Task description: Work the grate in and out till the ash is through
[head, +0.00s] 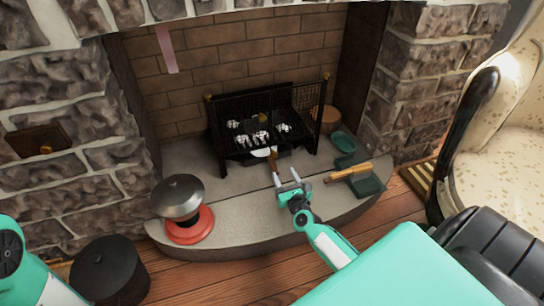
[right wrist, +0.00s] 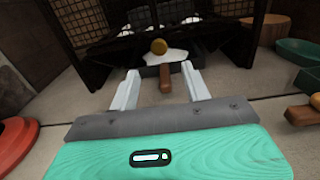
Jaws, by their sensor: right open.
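The black fire grate (head: 265,115) stands in the brick fireplace, with grey-white lumps (head: 261,137) in it. White ash (right wrist: 165,57) shows low at its front. My right gripper (head: 286,175) is open above the stone hearth, in front of the grate. In the right wrist view, the handle lies between its two fingers with gaps on both sides. My left arm shows at the lower left; its gripper is out of view.
A metal-lidded pot (head: 178,197) stands on a red base at the hearth's left. A wooden-handled brush (head: 349,172) and green dustpan (head: 368,186) lie to the right, near a green bowl (head: 343,142). A black bin (head: 108,270) and cream armchair (head: 510,130) flank the hearth.

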